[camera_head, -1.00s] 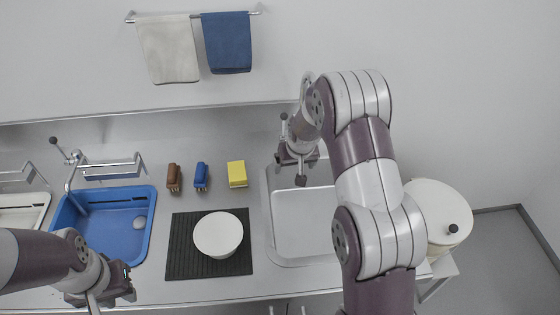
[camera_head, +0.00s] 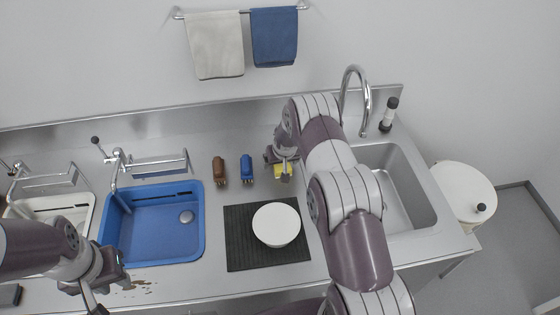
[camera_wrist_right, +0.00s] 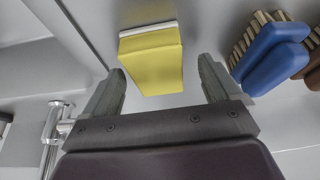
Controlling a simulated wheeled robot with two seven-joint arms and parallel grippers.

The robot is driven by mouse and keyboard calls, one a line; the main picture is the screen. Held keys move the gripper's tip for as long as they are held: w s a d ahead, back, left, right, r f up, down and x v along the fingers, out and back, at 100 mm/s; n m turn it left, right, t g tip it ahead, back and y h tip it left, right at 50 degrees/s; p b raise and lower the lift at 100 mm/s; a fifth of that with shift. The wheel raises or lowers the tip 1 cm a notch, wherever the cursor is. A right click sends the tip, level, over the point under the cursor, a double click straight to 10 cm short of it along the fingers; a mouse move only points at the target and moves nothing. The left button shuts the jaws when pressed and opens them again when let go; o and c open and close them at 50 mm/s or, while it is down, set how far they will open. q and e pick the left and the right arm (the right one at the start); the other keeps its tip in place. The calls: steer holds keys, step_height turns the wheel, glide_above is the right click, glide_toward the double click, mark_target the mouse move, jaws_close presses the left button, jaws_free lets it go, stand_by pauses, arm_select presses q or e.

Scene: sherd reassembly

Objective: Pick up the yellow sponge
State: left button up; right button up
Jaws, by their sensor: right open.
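The yellow sponge (camera_wrist_right: 152,62) lies on the steel counter, with a pale layer along one edge. In the right wrist view it sits just beyond and between the spread fingers of my right gripper (camera_wrist_right: 163,88), which is open and empty. In the head view the sponge (camera_head: 283,170) is mostly covered by the right gripper (camera_head: 281,163). My left gripper (camera_head: 122,277) is at the lower left, over the counter's front, away from the sponge; its finger opening is not clear.
A blue brush (camera_head: 246,170) and a brown brush (camera_head: 218,170) stand left of the sponge. A black mat (camera_head: 240,243) with a white round bowl (camera_head: 276,225) lies in front. A blue basin (camera_head: 155,240) is left; a steel sink (camera_head: 425,215) with a tall faucet (camera_head: 365,95) is right.

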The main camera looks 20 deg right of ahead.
steer(key=shift+w+f, duration=0.15)
steer(key=shift+f, duration=0.35)
steer(key=shift+d+f, duration=0.1)
steer(key=shift+d, duration=0.2)
steer(key=c, duration=0.7)
steer(key=shift+a, duration=0.15)
steer(key=c, duration=0.3)
steer(key=shift+c, duration=0.2)
